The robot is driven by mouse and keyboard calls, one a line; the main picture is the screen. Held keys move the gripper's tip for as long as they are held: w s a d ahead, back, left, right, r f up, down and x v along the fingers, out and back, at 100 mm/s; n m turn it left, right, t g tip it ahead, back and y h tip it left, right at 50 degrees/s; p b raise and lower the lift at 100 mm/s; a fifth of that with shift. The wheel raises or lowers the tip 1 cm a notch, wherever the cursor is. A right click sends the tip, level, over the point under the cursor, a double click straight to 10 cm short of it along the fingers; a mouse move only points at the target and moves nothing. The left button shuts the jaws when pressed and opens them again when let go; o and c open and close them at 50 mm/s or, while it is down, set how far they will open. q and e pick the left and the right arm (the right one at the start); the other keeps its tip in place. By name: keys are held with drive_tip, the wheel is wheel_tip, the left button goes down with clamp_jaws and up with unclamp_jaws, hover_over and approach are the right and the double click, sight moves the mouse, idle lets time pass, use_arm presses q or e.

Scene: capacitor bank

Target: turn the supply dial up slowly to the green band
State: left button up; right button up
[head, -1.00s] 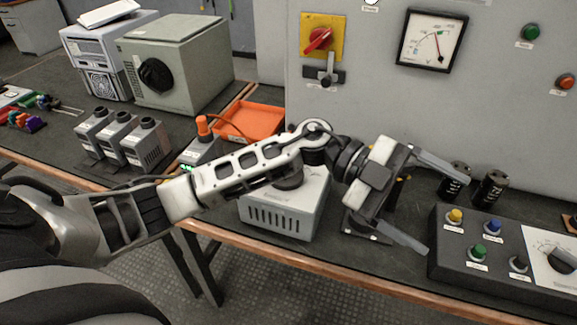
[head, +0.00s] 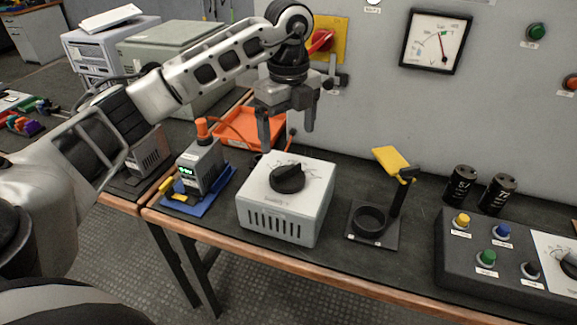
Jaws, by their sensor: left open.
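The supply is a light grey box (head: 285,215) with a vented front, standing on the bench. Its black dial (head: 287,178) sits on the top face; the scale marks around it are too small to read, and I cannot make out a green band there. My left gripper (head: 287,135) points down above the back of the supply, open and empty, apart from the dial. My right gripper is not in view.
A stand with a yellow flag (head: 391,158) and black ring is right of the supply. Two black capacitors (head: 478,189) stand behind a button box (head: 500,250). A small metering unit (head: 201,165) on a blue base and an orange tray (head: 243,127) are left.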

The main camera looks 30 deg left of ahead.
sight(289, 169)
use_arm(q)
wheel_tip(289, 169, down, 9)
drive_tip(key=shift+r, duration=0.1)
idle(0.3)
